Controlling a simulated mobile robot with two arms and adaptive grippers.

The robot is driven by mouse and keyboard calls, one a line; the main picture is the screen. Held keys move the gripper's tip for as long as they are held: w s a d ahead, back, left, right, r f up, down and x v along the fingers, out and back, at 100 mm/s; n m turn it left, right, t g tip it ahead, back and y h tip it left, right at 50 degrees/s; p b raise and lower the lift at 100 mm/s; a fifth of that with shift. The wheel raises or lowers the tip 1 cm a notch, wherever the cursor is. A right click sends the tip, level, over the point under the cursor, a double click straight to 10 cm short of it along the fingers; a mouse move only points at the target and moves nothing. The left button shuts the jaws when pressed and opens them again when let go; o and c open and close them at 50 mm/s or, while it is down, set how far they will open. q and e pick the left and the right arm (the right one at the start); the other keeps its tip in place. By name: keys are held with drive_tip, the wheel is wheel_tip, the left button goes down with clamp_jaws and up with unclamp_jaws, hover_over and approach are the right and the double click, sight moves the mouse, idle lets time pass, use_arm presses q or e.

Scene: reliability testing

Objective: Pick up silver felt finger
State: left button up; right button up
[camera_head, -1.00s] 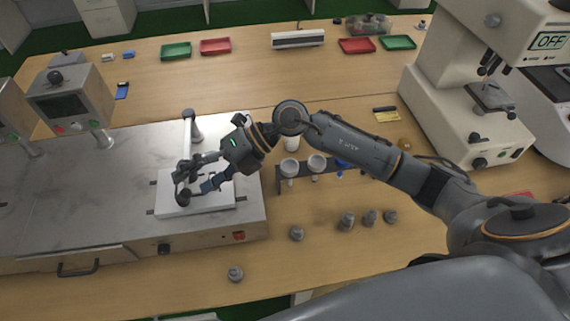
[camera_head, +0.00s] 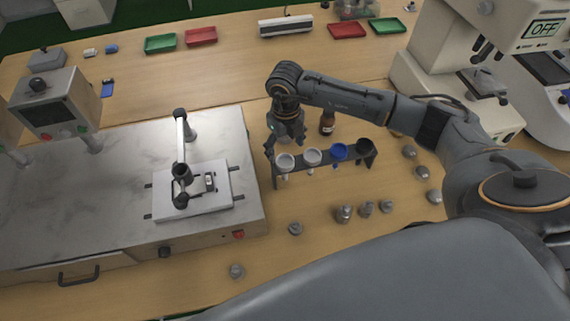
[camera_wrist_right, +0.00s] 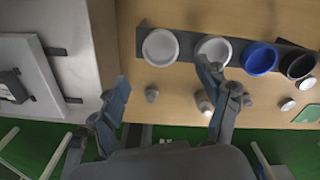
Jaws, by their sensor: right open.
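A dark rack (camera_head: 325,160) holds a row of round-topped pieces. Two are pale silver-white, the left one (camera_head: 285,162) and the second one (camera_head: 312,157); one is blue (camera_head: 339,152) and one is black (camera_head: 364,147). I cannot tell which pale piece is the silver felt finger. My right gripper (camera_head: 285,148) is open and empty just behind the rack's left end. In the right wrist view the left pale piece (camera_wrist_right: 160,47) shows between the spread fingertips (camera_wrist_right: 164,74). The right finger overlaps the second pale piece (camera_wrist_right: 213,48). My left gripper is not in view.
A metal-topped machine (camera_head: 80,175) with a white plate (camera_head: 215,202) and clamp arm stands left of the rack. A brown bottle (camera_head: 327,123) stands behind the rack. Several grey weights (camera_head: 344,214) stand in front. A white instrument (camera_head: 450,85) stands at the right.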

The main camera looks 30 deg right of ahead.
sight(286, 164)
drive_tip(key=shift+f, duration=0.4)
drive_tip(key=shift+f+p, duration=0.55)
drive_tip(key=f, duration=0.1)
drive_tip(key=f+p, duration=0.1)
drive_tip(key=f, duration=0.1)
drive_tip(key=shift+d+f, duration=0.2)
drive_tip(key=shift+f, duration=0.05)
drive_tip(key=shift+w+f, duration=0.1)
drive_tip(key=shift+f, duration=0.35)
drive_tip(key=shift+c, duration=0.3)
clamp_jaws()
drive_tip(key=shift+r, duration=0.1)
